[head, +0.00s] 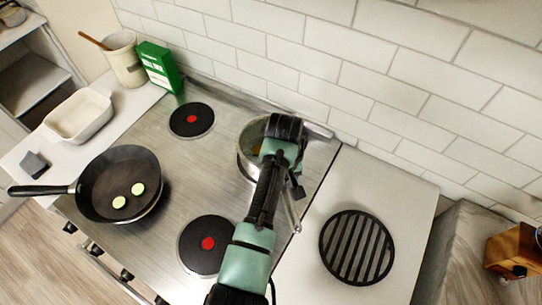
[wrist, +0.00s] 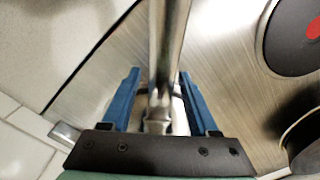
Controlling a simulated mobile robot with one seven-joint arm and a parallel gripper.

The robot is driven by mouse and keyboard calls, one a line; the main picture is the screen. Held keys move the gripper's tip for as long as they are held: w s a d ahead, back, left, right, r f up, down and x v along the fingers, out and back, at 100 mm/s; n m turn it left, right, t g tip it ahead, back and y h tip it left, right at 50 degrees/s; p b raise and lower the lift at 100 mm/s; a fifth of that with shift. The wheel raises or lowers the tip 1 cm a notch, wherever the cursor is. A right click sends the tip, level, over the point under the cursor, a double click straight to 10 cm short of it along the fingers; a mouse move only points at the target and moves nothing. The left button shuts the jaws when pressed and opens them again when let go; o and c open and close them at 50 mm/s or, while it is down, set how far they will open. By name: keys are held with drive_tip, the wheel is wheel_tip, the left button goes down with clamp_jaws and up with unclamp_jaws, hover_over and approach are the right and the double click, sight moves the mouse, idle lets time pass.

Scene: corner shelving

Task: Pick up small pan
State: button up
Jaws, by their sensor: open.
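The small pan (head: 243,158) is a metal pan with some food in it, at the back right of the stove in the head view. My arm covers much of it. A thin metal handle (head: 291,210) shows beside my arm, toward the front right. In the wrist view, a shiny metal handle (wrist: 170,45) runs between the two blue fingers of my gripper (wrist: 158,75). The fingers are open, with a gap on each side of the handle. In the head view my gripper's fingers are hidden behind the wrist.
A black frying pan (head: 105,187) with two pale green slices stands at the stove's left. Burners (head: 192,120) and (head: 207,244) are bare. A black round grate (head: 357,248) lies on the right counter. A tiled wall (head: 350,85) closes the back.

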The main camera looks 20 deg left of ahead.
clamp_jaws()
drive_tip(key=shift+r, duration=0.1)
idle(1.2)
drive_tip(key=shift+w+r, duration=0.1)
drive_tip(key=shift+w, duration=0.05)
